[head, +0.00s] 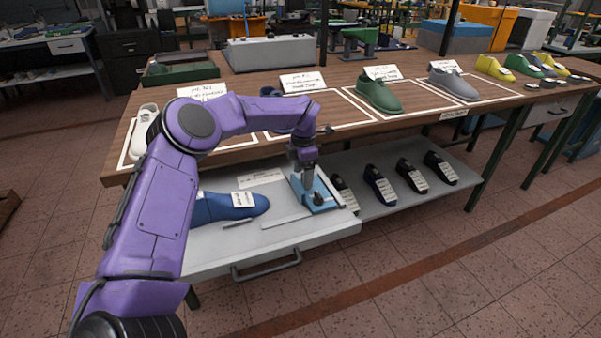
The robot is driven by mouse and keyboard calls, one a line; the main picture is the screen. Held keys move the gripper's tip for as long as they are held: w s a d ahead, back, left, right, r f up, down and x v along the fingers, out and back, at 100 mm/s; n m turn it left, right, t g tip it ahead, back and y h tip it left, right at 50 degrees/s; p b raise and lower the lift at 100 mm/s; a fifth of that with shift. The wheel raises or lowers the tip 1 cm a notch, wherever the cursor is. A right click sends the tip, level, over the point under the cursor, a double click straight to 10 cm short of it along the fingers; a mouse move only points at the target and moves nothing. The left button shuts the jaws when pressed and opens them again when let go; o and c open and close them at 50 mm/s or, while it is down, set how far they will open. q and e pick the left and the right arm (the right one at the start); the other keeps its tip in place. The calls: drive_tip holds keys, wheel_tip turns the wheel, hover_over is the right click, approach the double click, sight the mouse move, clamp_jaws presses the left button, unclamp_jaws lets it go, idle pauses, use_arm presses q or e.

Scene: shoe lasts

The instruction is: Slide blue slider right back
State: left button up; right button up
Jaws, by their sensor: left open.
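The blue slider (316,196) is a light-blue plate with a dark knob (318,199) near its front end. It sits on the pulled-out grey drawer or tray (300,236), toward its right side. My left gripper (308,178) points down right over the back part of the slider, just behind the knob. It is open; whether its fingers touch the slider cannot be told. A blue shoe last (240,205) with a white label lies left of the slider, partly hidden by my purple left arm. My right gripper is not in view.
A wooden table (420,112) above carries shoe lasts in white-outlined areas, including a green last (378,93) and a grey last (453,84). Several dark lasts stand on a lower shelf (400,207) right of the drawer. The floor in front is clear.

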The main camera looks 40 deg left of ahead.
use_arm(q)
drive_tip(key=r, duration=0.1)
drive_tip(key=w+r, duration=0.1)
drive_tip(key=r, duration=0.1)
drive_tip(key=shift+w+d, duration=0.1)
drive_tip(key=shift+w, duration=0.1)
wheel_tip(320, 180, up, 8)
drive_tip(key=s, duration=0.2)
drive_tip(key=shift+f, duration=0.2)
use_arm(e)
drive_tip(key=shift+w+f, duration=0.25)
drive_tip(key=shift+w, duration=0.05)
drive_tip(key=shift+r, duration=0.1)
